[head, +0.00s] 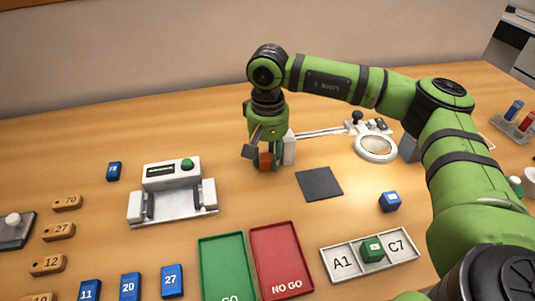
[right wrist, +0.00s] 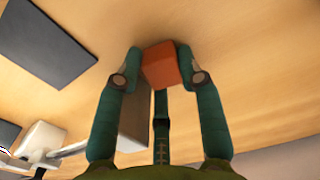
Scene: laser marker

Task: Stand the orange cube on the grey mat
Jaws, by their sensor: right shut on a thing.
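The orange cube (right wrist: 161,66) is between the fingertips of my right gripper (right wrist: 160,72), which is shut on it. In the head view the cube (head: 265,160) shows below the right gripper (head: 268,155), left of the grey mat (head: 319,184). The mat lies flat and bare on the table; it also shows at the upper left of the right wrist view (right wrist: 47,42). I cannot tell whether the cube touches the table. My left gripper is not in view.
A magnifier (head: 376,148) on a stand is right of the gripper, its white post close behind the cube. A blue cube (head: 389,202) lies right of the mat. A red tray (head: 280,262), a green tray (head: 226,268) and a white device (head: 172,192) stand nearer and left.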

